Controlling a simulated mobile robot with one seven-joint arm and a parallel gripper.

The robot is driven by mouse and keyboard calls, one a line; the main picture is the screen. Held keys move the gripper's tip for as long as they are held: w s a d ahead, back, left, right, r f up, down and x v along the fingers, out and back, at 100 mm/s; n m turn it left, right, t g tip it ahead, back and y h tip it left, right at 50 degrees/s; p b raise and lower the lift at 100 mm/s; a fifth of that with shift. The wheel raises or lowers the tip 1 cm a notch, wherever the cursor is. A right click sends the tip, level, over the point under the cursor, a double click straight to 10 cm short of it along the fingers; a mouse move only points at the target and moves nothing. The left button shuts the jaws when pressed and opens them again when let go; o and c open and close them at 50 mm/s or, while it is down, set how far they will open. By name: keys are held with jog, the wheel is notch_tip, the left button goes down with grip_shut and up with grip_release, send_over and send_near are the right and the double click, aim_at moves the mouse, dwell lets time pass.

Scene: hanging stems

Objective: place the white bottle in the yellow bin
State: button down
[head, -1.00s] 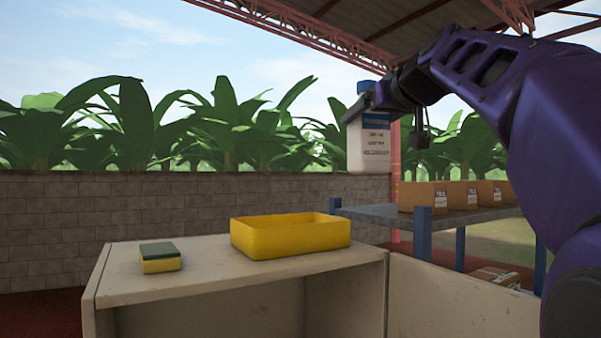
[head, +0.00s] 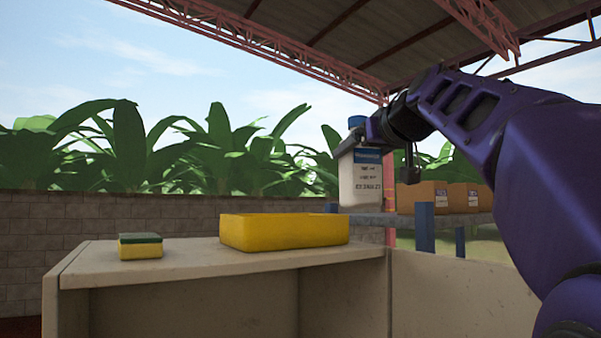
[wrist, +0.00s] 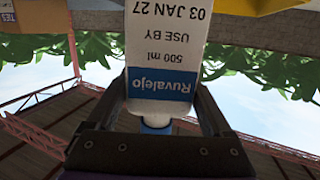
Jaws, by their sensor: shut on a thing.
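The white bottle (head: 362,183) has a blue cap and a blue-and-white label. It hangs upright in my gripper (head: 362,135), which is shut on it near its top. In the wrist view the bottle (wrist: 166,50) sits between the two fingers of my gripper (wrist: 165,100), its label upside down. The yellow bin (head: 285,232) stands on the beige counter. In the head view the bottle shows just right of the bin, with its base slightly above the bin's rim level. The bin's inside is hidden from this low angle.
A yellow and green sponge (head: 140,246) lies on the counter (head: 190,255) left of the bin. A shelf with blue posts (head: 425,228) carries cardboard boxes (head: 422,197) at the right. The counter between sponge and bin is clear.

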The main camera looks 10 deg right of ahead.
jog(key=w+a+p, duration=0.3)
jog(key=w+p, duration=0.2)
jog(key=w, duration=0.3)
jog(key=w+a+p, duration=0.4)
jog(key=w+p, duration=0.2)
jog(key=w, duration=0.2)
jog(key=f+b, duration=0.6)
jog(key=shift+s+d, duration=0.15)
jog(key=shift+d, duration=0.1)
dwell(0.5)
jog(key=shift+f+b, duration=1.05)
jog(key=shift+b, duration=0.1)
dwell(0.9)
grip_release()
jog(key=shift+f, duration=0.1)
